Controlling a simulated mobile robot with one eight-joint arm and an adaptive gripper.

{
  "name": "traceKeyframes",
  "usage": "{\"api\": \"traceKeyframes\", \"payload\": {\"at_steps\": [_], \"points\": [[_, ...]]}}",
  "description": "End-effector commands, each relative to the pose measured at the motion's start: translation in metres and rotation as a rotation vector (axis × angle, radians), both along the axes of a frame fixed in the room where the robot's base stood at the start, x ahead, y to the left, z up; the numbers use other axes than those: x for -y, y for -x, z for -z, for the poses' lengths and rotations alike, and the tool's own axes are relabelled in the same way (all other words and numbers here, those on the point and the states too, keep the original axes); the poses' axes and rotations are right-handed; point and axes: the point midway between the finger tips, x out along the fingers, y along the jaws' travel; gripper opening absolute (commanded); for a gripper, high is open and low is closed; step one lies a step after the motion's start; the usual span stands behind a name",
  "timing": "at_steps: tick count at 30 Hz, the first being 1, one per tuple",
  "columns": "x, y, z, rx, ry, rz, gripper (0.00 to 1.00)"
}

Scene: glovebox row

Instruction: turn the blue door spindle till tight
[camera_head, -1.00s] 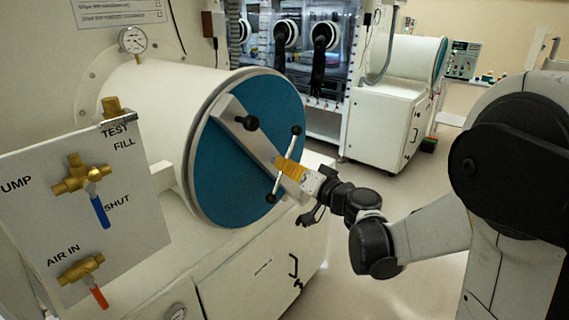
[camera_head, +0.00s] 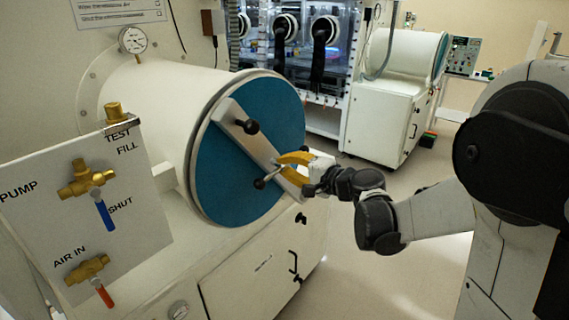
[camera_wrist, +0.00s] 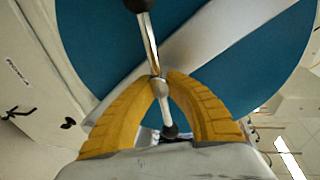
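The round blue door (camera_head: 235,165) closes the end of a white cylinder, with a pale clamp bar (camera_head: 243,139) across its face. The spindle is a thin metal cross handle (camera_head: 268,178) with black ball ends, in front of the bar; one ball points lower left, and the far end is hidden behind my fingers. In the wrist view the spindle handle (camera_wrist: 149,40) runs from the top, between my yellow fingers, to a ball at the bottom. My gripper (camera_wrist: 164,78) has its fingertips closed in on the handle's hub. It also shows in the head view (camera_head: 279,165).
A valve panel (camera_head: 135,210) with blue and red levers stands at the left. A pressure gauge (camera_head: 133,40) is above the cylinder. A white cabinet (camera_head: 388,118) stands behind; open floor lies right of the door.

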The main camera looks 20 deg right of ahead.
Motion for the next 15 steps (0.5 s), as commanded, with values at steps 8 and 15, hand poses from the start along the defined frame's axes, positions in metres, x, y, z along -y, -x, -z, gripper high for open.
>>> {"api": "traceKeyframes", "payload": {"at_steps": [8,15], "points": [[0.0007,-0.0002,0.0009,-0.155,-0.211,0.001,0.00],[0.0007,0.0000,0.0018,-0.289,-0.396,0.001,0.00]]}}
